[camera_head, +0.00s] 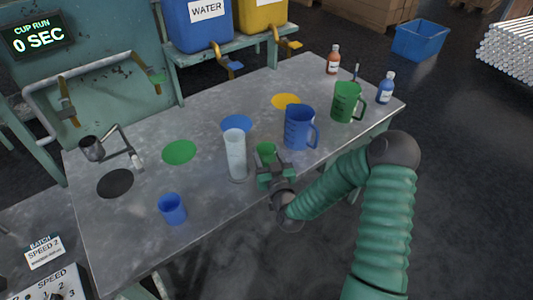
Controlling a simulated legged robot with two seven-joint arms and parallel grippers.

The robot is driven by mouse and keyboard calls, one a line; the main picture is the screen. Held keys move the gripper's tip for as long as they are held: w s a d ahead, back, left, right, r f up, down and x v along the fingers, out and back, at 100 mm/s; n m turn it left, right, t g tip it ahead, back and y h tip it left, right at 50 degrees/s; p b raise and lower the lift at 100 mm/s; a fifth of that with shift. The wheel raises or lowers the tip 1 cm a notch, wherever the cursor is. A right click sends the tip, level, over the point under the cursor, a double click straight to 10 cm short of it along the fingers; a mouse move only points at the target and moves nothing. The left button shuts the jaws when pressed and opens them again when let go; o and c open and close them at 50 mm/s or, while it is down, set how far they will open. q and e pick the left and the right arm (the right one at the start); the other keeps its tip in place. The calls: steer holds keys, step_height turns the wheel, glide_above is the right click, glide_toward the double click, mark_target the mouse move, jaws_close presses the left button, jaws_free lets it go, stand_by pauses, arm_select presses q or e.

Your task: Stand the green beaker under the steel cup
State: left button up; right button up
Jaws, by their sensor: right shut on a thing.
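The small green beaker (265,149) stands upright near the front middle of the metal table, just right of the clear cylinder. My right gripper (271,168) is shut on it from the front; the fingers hide its lower part, so I cannot tell whether it touches the table. The steel cup (90,148) hangs on a bent metal arm at the table's left end, behind a black round spot (115,184). My left gripper is not in view.
A tall clear cylinder (236,155) stands close left of the beaker. A blue beaker (172,208) is at the front left. A blue jug (299,128) and green jug (346,102) stand to the right. Green, blue and yellow spots mark the table. Small bottles stand at its far right.

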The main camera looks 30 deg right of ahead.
steer(key=o, duration=1.4)
steer(key=shift+s+d, duration=0.1)
steer(key=shift+o, duration=0.4)
steer(key=shift+a, duration=0.2)
